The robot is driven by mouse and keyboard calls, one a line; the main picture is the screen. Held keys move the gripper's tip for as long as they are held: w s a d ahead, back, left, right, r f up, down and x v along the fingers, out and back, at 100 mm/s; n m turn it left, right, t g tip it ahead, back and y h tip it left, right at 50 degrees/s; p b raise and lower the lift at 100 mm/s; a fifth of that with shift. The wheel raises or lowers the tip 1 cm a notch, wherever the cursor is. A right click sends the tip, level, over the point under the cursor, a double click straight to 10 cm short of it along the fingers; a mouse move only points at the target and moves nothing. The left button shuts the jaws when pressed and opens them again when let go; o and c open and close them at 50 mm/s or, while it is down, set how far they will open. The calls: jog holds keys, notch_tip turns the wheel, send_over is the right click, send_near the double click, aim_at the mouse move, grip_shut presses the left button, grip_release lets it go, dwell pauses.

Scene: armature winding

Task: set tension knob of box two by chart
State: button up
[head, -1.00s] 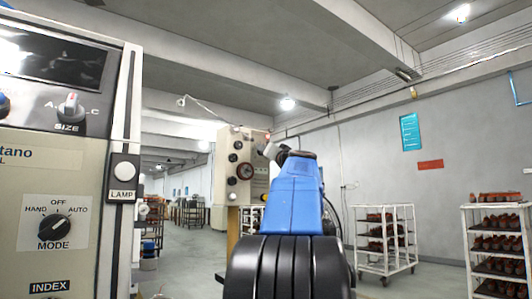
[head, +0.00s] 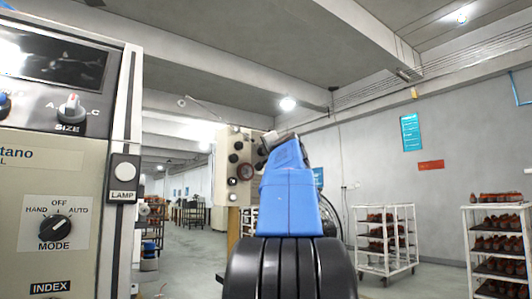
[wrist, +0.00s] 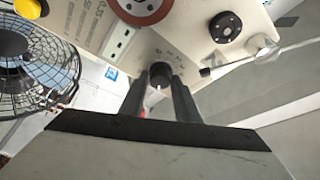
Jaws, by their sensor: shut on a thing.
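A beige box (head: 226,165) with black knobs and a reddish dial stands ahead, left of my blue arm. I see no number on it. In the wrist view its panel (wrist: 95,30) fills the top. My gripper (wrist: 160,82) is shut on a black knob (wrist: 158,69) on that panel, one finger on each side. The marks around the knob are too small to read, and the fingers hide part of it. Another black knob (wrist: 226,27) is at the upper right, and the reddish dial (wrist: 140,6) is at the top edge.
A control cabinet (head: 85,190) with SIZE and MODE knobs stands close at the left. A white rack (head: 385,240) and another rack (head: 498,245) stand at the right. A blue sheet (head: 411,132) hangs on the wall. A wire-guarded fan (wrist: 45,65) is left of the panel.

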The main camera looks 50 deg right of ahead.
jog(key=shift+m+g, duration=0.8)
jog(key=shift+m, duration=1.6)
jog(key=o, duration=1)
jog(key=shift+o, duration=0.2)
jog(key=shift+a, duration=0.1)
